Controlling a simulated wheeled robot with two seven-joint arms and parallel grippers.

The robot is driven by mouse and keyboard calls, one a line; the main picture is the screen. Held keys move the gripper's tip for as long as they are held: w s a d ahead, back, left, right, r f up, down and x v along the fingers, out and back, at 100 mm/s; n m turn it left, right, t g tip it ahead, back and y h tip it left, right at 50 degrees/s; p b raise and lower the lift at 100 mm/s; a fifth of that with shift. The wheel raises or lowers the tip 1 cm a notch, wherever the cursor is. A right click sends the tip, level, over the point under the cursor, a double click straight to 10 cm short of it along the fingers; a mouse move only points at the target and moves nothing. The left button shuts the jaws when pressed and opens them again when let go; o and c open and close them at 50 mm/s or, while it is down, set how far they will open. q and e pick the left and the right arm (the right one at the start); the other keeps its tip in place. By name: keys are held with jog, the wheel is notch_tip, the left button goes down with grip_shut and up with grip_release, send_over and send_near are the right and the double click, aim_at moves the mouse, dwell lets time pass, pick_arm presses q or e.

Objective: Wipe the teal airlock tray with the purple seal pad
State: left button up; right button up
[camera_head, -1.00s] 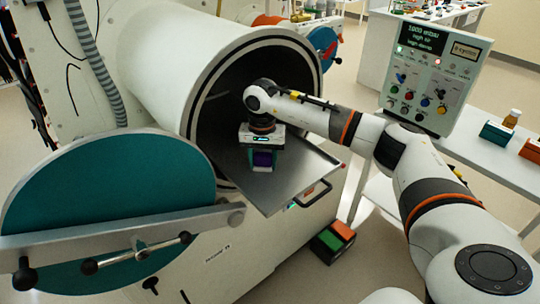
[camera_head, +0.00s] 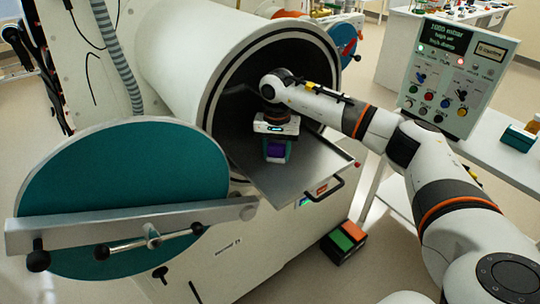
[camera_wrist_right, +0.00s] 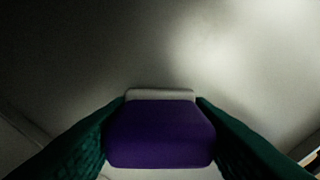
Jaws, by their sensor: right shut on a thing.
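The airlock tray (camera_head: 300,178) is a grey metal sheet that sticks out of the round chamber mouth; the round door beside it is teal. My right gripper (camera_head: 277,152) is over the tray, inside the chamber mouth, pointing down. It is shut on the purple seal pad (camera_head: 275,150). In the right wrist view the pad (camera_wrist_right: 160,132) sits between two teal fingers, with a pale strip along its far edge. The tray surface (camera_wrist_right: 130,45) fills the background there. I cannot tell whether the pad touches the tray. My left gripper is not in view.
The teal round door (camera_head: 120,190) stands open at left with a metal bar across it. The chamber rim (camera_head: 325,75) arches around my right arm. A control panel (camera_head: 455,75) stands at right. A pedal with green and orange pads (camera_head: 344,240) is on the floor.

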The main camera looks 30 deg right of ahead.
aim_at(302, 147)
jog(key=shift+w+d+f+b, duration=0.15)
jog(key=shift+d+b, duration=0.3)
jog(key=shift+d, duration=2.2)
jog(key=shift+w+d, duration=0.2)
jog(key=shift+d, duration=1.9)
jog(key=shift+r+p, duration=2.3)
jog(key=shift+r, duration=0.8)
notch_tip(302, 147, up, 3)
jog(key=p, duration=0.2)
jog(key=shift+s+r+p, duration=0.15)
jog(key=shift+r+p, duration=0.05)
jog(key=shift+p, duration=0.1)
jog(key=shift+f, duration=0.1)
